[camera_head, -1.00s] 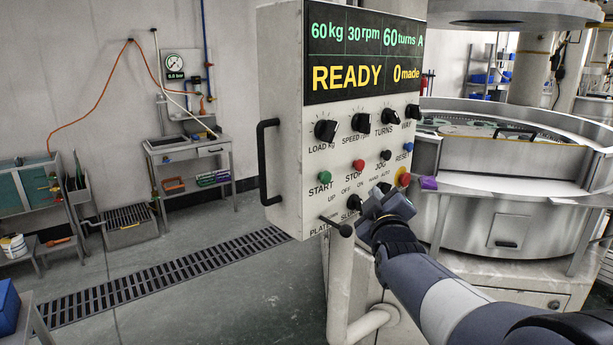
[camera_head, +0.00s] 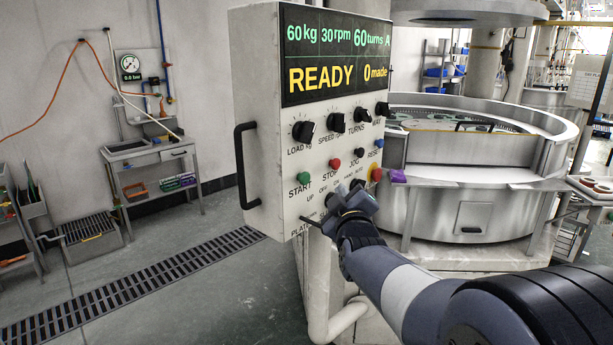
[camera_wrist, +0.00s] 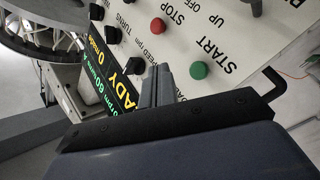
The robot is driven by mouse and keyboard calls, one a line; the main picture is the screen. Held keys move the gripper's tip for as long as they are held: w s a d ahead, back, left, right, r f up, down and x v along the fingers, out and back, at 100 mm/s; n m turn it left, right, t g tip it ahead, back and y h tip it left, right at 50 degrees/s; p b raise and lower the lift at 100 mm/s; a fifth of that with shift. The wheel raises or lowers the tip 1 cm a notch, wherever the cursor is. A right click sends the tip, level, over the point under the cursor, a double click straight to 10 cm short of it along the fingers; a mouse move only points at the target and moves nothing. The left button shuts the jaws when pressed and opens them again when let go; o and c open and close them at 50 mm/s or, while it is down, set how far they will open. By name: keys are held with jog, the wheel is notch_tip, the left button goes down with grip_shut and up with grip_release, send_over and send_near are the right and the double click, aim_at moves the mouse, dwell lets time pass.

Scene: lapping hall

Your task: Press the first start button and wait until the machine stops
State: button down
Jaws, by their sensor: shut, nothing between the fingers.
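The control panel (camera_head: 262,130) stands upright and its display (camera_head: 335,60) reads READY, 0 made, 60 kg, 30 rpm, 60 turns. The green START button (camera_head: 304,180) is at its lower left. It also shows in the wrist view (camera_wrist: 199,70), beside the red STOP button (camera_wrist: 158,25). My gripper (camera_head: 345,192) is shut and empty, in front of the lower panel, right of and slightly below START in the head view. In the wrist view the shut fingers (camera_wrist: 158,82) show left of START, apart from it in the picture. I cannot tell their distance from the panel.
The round lapping machine (camera_head: 470,200) stands right of the panel. A black handle (camera_head: 242,165) sticks out at the panel's left side, and a lever (camera_head: 318,223) at its lower edge. A small wall table (camera_head: 150,165) stands at the back left.

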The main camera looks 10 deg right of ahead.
aim_at(303, 178)
jog(key=w+a+p, duration=0.3)
jog(key=w+a, duration=0.1)
jog(key=w, duration=0.1)
jog(key=shift+a, duration=0.3)
jog(key=shift+w+a, duration=0.1)
jog(key=shift+w, duration=0.15)
dwell(1.7)
jog(key=shift+w+a, duration=0.2)
